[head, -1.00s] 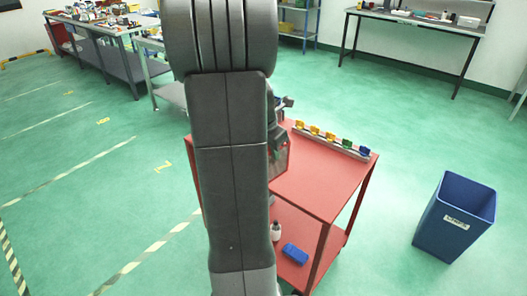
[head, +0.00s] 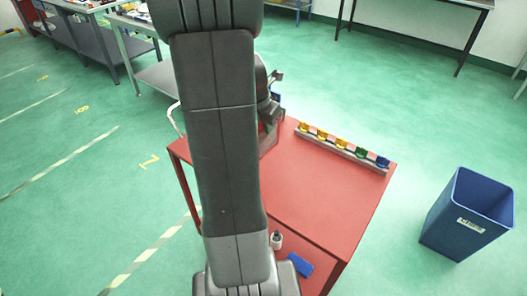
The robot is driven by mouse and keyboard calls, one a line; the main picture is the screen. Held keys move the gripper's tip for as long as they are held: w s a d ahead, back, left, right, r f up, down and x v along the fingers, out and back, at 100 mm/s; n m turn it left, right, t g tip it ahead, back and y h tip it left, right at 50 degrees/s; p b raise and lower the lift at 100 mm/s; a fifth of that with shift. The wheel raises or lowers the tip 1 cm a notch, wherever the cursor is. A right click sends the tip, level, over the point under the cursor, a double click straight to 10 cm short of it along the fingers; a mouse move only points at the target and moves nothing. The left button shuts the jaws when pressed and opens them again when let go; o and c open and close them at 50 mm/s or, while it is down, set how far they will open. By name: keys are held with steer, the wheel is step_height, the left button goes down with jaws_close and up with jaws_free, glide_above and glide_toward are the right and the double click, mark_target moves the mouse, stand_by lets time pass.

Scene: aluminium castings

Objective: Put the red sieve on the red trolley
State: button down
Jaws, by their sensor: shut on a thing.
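The red trolley (head: 320,195) stands in front of me, its flat red top partly hidden behind my arm. My gripper (head: 270,112) shows only in part at the right edge of my arm, over the left part of the trolley top; its fingertips are hidden. A dark red piece, the red sieve (head: 268,142), shows just below it, and my gripper is shut on it. Most of the sieve is behind my arm. I cannot tell whether it touches the trolley top.
A rail of small coloured bins (head: 343,147) runs along the trolley's back edge. The right part of the top is clear. A small bottle (head: 277,240) and a blue box (head: 299,265) are on the lower shelf. A blue waste bin (head: 467,215) stands right. Workbenches stand behind.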

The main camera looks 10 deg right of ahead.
steer(key=shift+f+b, duration=0.3)
steer(key=shift+f, duration=3.3)
steer(key=shift+f, duration=0.2)
steer(key=c, duration=1.5)
jaws_free()
steer(key=shift+r, duration=0.1)
steer(key=p+v, duration=0.1)
steer(key=v, duration=1.1)
steer(key=shift+r, duration=0.1)
